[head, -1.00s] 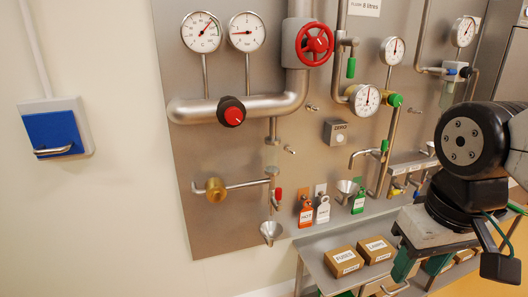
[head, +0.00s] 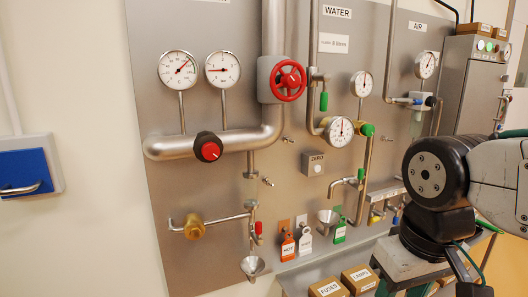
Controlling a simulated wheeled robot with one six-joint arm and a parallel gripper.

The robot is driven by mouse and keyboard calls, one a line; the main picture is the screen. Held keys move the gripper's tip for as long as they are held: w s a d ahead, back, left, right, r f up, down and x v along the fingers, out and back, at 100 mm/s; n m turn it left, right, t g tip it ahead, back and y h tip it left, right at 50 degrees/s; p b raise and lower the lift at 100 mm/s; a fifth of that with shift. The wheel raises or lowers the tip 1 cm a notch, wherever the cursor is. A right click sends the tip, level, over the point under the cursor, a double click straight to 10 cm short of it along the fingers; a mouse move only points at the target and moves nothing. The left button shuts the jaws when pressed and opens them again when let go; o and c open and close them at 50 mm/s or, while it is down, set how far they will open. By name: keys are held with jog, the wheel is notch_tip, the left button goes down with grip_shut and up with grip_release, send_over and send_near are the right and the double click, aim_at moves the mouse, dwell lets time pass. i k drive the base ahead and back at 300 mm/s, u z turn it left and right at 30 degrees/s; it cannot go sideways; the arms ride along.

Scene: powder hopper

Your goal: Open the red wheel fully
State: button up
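The red wheel (head: 289,81) is a round spoked handwheel on a grey valve body on the large pipe, at the upper middle of the head view. It is in plain sight and nothing touches it. My gripper (head: 402,291) is at the lower right, well below and to the right of the wheel. It points down, with parts of two green fingers showing at the bottom edge. The fingertips are cut off by the frame, so I cannot tell whether it is open or shut.
A red-capped black knob (head: 208,147) sits on the pipe left of the wheel, below two gauges (head: 178,69). A smaller gauge (head: 339,130) and a green-handled tap (head: 323,101) stand to the right. A shelf with boxes (head: 328,287) lies below.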

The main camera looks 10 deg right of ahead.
aim_at(292, 80)
jog(key=u, duration=0.05)
jog(key=k, duration=0.5)
jog(key=u, duration=0.85)
jog(key=i, duration=0.7)
jog(key=z, duration=1.65)
